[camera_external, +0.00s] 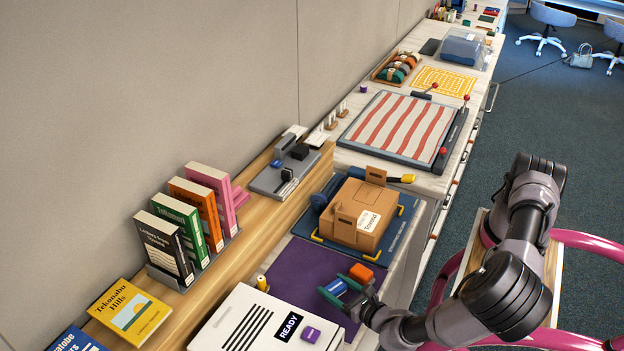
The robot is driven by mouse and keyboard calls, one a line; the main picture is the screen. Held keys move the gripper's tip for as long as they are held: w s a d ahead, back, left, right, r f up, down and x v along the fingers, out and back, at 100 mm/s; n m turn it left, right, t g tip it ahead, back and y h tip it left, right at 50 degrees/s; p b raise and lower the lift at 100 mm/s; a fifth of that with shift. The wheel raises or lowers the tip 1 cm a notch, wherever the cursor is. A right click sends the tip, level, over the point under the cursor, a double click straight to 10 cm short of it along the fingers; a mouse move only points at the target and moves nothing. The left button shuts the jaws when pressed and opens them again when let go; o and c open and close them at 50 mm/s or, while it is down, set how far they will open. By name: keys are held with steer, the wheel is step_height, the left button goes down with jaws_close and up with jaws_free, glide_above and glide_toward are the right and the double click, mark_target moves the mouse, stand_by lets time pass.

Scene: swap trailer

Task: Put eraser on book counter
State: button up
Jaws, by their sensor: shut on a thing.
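My gripper (341,289) has green fingertips and is at the lower middle, over the right part of the purple mat (300,270). It is shut on a small blue block (336,287), which may be the eraser; no label shows. Whether the block touches the mat is unclear. An orange block (362,273) is just beyond the far fingertip. The wooden book counter (225,275) runs along the wall at the left, with upright books (185,228) in a grey rack and a yellow book (130,312) on it.
A thick white "READY" book (245,318) with a purple block (310,335) lies nearest. A cardboard box (362,212) stands on a blue mat behind the purple one. A grey tray (268,182) with small items sits on the counter's far end. A striped board (405,125) lies farther back.

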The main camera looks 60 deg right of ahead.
steer(key=r, duration=0.5)
steer(key=d+r, duration=0.1)
steer(key=r, duration=0.1)
steer(key=shift+w+r, duration=0.25)
steer(key=shift+w, duration=0.05)
steer(key=w+d+r+m+g+h, duration=0.2)
steer(key=d+r+m+g+h, duration=0.1)
steer(key=d, duration=0.4)
steer(key=w+d+r+m+g+h, duration=0.2)
steer(key=d+r+m+g+h, duration=0.15)
steer(key=d, duration=0.25)
steer(key=w+d+t, duration=0.2)
steer(key=w+d, duration=0.8)
steer(key=d, duration=0.1)
step_height(320, 180, up, 4)
steer(key=n+t+y, duration=0.5)
steer(key=n+y, duration=0.2)
glide_above(321, 304)
step_height(321, 304, down, 13)
steer(key=shift+m+g+h, duration=0.25)
steer(key=shift+f, duration=3.5)
